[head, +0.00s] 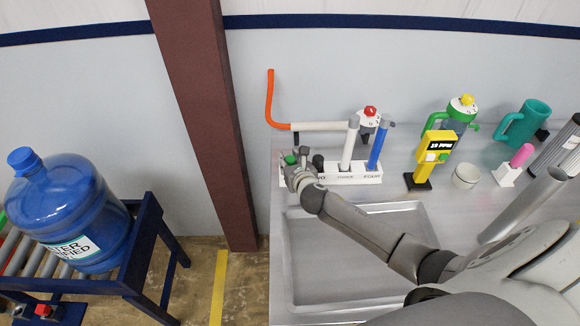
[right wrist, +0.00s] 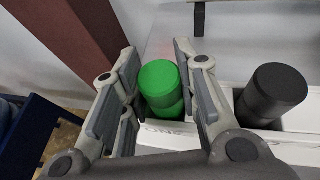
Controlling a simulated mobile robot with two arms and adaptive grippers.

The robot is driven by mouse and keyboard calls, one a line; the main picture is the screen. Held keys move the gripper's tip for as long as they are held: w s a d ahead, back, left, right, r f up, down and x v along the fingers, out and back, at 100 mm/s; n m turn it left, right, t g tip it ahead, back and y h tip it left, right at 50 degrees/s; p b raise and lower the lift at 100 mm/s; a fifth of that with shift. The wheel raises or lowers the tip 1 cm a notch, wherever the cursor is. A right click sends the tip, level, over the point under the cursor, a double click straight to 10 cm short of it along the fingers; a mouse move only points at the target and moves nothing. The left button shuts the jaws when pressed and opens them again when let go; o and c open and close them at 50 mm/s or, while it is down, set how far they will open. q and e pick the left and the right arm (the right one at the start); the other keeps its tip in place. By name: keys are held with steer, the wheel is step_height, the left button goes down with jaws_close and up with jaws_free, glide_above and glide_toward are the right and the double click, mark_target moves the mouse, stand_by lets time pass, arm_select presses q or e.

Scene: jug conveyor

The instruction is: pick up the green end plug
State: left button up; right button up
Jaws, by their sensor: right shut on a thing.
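The green end plug (right wrist: 160,78) is a short green cylinder standing in a slot of the white labelled rack (head: 366,178). In the head view only a small bit of the green end plug (head: 290,159) shows at the rack's left end. My right gripper (head: 298,165) is there, its fingers on either side of the plug and shut on it. The plug's lower part is hidden in the rack. My left gripper is not in view.
A black plug (right wrist: 272,92) stands just right of the green one. White and blue (head: 379,145) tubes rise from the rack. A sink (head: 420,215) lies in front. Tools, a teal mug (head: 522,122) and a white cup (head: 466,176) stand to the right.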

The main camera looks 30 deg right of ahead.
mark_target(290, 159)
steer(key=shift+r, duration=0.15)
steer(key=shift+r, duration=0.55)
step_height(290, 159, up, 2)
steer(key=shift+b, duration=0.35)
steer(key=s+d+r+b, duration=0.1)
steer(key=s+r, duration=0.4)
steer(key=s, duration=0.2)
steer(key=s+d+r+b, duration=0.1)
steer(key=s+r+b, duration=0.1)
steer(key=s+r, duration=0.4)
steer(key=w+a+r+n+y+b, duration=0.2)
steer(key=a+r+b, duration=0.2)
steer(key=a+r, duration=0.6)
steer(key=a, duration=0.3)
steer(key=shift+a+r+y+b, duration=0.15)
steer(key=shift+a+y+b, duration=0.05)
steer(key=shift+y+b, duration=0.15)
steer(key=shift+s+d+r, duration=0.1)
